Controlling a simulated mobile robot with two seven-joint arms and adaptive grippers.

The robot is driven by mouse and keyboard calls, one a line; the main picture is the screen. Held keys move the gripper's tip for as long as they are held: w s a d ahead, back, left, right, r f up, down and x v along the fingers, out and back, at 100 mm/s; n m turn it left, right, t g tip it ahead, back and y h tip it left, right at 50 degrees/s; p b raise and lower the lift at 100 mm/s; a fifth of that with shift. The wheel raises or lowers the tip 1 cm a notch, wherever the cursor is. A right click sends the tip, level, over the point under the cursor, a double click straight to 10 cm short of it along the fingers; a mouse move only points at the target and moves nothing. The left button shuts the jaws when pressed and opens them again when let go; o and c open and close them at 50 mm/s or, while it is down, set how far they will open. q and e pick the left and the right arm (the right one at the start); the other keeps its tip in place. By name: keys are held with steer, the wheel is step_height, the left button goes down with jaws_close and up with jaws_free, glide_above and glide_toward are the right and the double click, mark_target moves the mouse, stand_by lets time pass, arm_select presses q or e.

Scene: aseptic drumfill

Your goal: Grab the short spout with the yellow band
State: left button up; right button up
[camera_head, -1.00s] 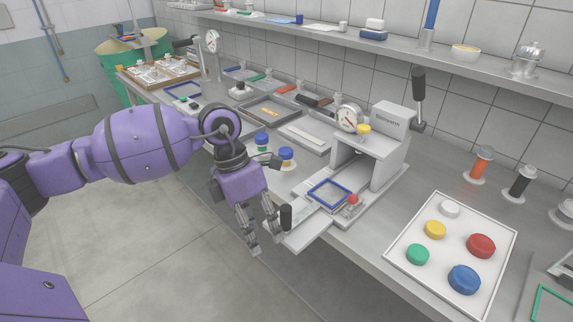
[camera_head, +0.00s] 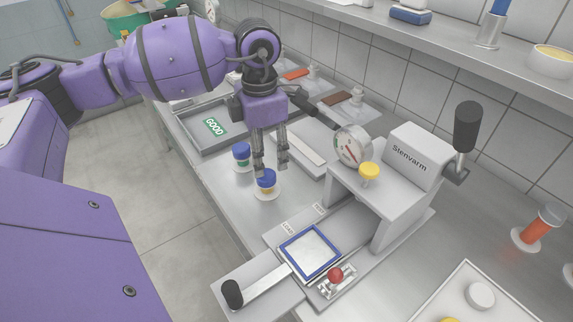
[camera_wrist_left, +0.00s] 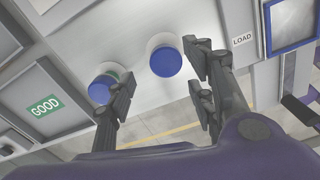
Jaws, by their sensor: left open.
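The short spout with the yellow band (camera_head: 266,184) has a blue cap and stands upright on a round white base on the bench. Its blue cap also shows in the left wrist view (camera_wrist_left: 166,61); its band is not visible there. My left gripper (camera_head: 270,166) is open and empty, fingers down, just above this spout. A second blue-capped spout, with a green band (camera_head: 242,156), stands just behind it to the left. In the left wrist view, one finger partly overlaps this green-banded spout (camera_wrist_left: 101,91). My right gripper is not in view.
A grey tray labelled GOOD (camera_head: 186,134) lies behind the spouts. The Stenvarm press (camera_head: 392,190), with a gauge, blue frame and lever, stands to the right. A tile wall and shelf (camera_head: 360,32) bound the back. Bench between spouts and press is fairly clear.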

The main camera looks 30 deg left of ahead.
mark_target(265, 173)
arm_select(q)
steer(key=shift+s+f, duration=0.2)
steer(key=shift+f, duration=0.9)
steer(key=shift+s+f, duration=0.1)
steer(key=shift+f, duration=0.2)
step_height(265, 173, down, 5)
steer(key=shift+r+p, duration=0.2)
steer(key=shift+p, duration=0.3)
steer(key=c, duration=1.2)
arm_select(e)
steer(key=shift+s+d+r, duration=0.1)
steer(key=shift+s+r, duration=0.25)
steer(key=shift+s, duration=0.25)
arm_select(q)
steer(key=shift+o, duration=0.2)
steer(key=shift+r, duration=0.1)
